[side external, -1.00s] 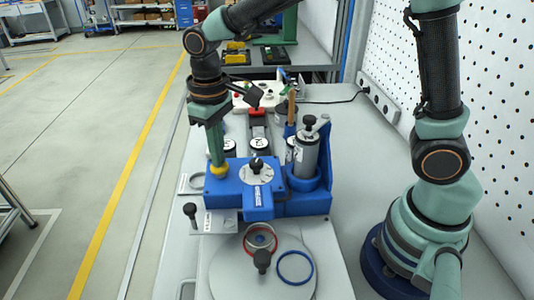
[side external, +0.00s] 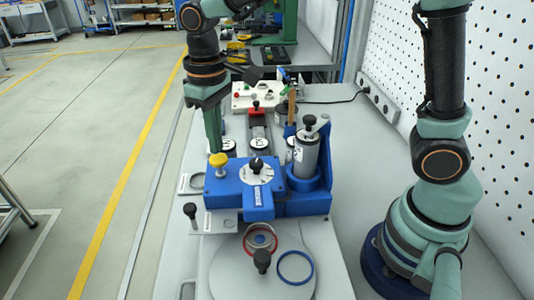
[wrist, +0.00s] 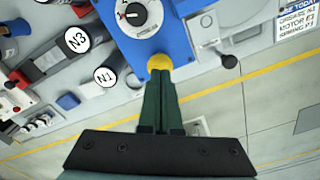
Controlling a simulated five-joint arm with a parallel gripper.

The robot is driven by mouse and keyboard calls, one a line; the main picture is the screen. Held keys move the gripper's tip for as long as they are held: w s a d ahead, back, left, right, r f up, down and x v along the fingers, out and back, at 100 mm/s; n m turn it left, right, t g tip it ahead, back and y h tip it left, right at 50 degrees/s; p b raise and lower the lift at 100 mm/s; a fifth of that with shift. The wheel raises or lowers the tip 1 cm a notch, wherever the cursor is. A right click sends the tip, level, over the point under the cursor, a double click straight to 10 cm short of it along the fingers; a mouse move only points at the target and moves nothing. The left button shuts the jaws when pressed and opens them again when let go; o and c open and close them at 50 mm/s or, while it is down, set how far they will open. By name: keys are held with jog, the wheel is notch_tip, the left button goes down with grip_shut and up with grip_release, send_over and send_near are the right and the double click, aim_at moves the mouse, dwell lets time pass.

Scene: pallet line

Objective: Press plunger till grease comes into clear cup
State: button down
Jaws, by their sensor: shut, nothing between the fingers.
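The yellow plunger knob (side external: 218,160) stands up on its stem at the left corner of the blue block (side external: 230,182). My gripper (side external: 216,150) is shut and empty, its fingertips at the back upper side of the knob; I cannot tell if they touch. In the wrist view the yellow knob (wrist: 159,62) shows just beyond the shut fingertips (wrist: 161,76). A clear-looking round rim (side external: 197,181) lies on a small plate left of the block; I cannot tell if it is the clear cup. I see no grease.
A round plate (side external: 225,268) with a red ring (side external: 260,238) and a blue ring (side external: 295,267) lies in front. A grey cylinder (side external: 306,155) stands right of the block. Labelled canisters (wrist: 108,76) stand behind. A black knob (side external: 190,210) is at front left.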

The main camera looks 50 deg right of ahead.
jog(key=shift+r, duration=1.6)
jog(key=shift+d+r, duration=0.15)
jog(key=s+d+r+m+t, duration=0.1)
jog(key=s+d+t, duration=0.1)
jog(key=s+d, duration=0.2)
jog(key=s+d+m+t, duration=0.2)
jog(key=s+d, duration=0.3)
jog(key=d, duration=0.4)
jog(key=shift+d+r+t, duration=0.2)
jog(key=shift+r+t, duration=0.15)
jog(key=shift+t, duration=0.45)
